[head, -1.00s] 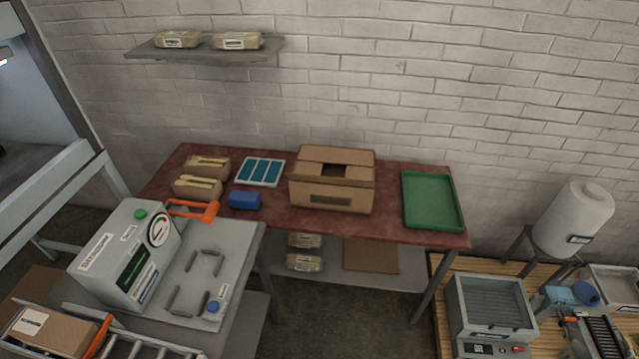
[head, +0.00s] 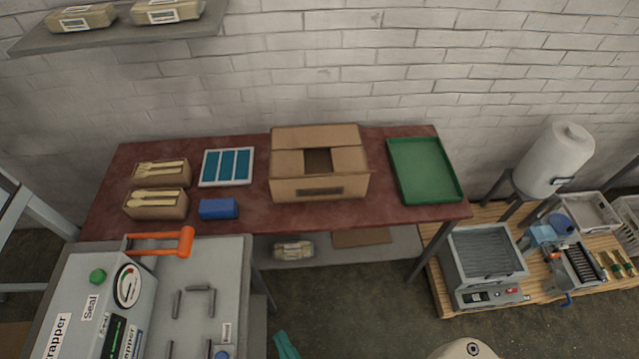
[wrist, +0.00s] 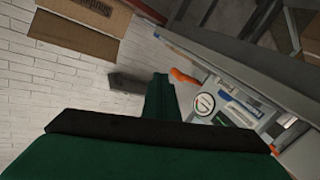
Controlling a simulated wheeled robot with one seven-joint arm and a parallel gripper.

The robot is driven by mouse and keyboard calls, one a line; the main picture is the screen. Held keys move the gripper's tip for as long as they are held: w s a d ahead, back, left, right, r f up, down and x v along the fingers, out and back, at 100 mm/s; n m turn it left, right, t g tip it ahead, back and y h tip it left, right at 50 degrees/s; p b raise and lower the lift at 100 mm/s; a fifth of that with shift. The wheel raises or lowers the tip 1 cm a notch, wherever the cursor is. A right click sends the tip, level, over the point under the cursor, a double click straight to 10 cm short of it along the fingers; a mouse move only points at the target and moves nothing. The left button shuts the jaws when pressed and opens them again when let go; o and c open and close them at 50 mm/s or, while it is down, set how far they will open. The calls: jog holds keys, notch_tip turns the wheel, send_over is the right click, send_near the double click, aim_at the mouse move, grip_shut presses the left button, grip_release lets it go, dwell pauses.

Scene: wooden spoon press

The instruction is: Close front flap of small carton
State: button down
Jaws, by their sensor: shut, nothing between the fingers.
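The small carton (head: 287,187) is a brown cardboard box on the red table. In the head view the back part of its top is covered and side panels lie inward. A dark gap shows in the middle toward the front. The front face carries a dark label; the exact lie of the front flap is hard to tell. My gripper (wrist: 160,88) shows dark green in the wrist view, shut and empty, well apart from the carton. A green tip at the bottom edge of the head view (head: 286,346) looks like part of it.
A green tray (head: 425,170) lies right of the carton.

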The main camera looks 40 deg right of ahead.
jog(key=w+d+n+t+h, duration=0.2)
jog(key=w+d+n+h, duration=0.35)
jog(key=w+d, duration=0.4)
jog(key=w+d+n+t+h, duration=0.2)
jog(key=w+d+n+h, duration=0.3)
jog(key=d, duration=0.8)
jog(key=w+d+r+m+h, duration=0.1)
jog(key=w+d+r, duration=0.4)
jog(key=w+r, duration=0.3)
jog(key=shift+w+d+r+m, duration=0.2)
jog(key=shift+w+d+m, duration=0.15)
jog(key=shift+w, duration=0.45)
jog(key=shift+w+r, duration=0.1)
jog(key=shift+w, duration=0.05)
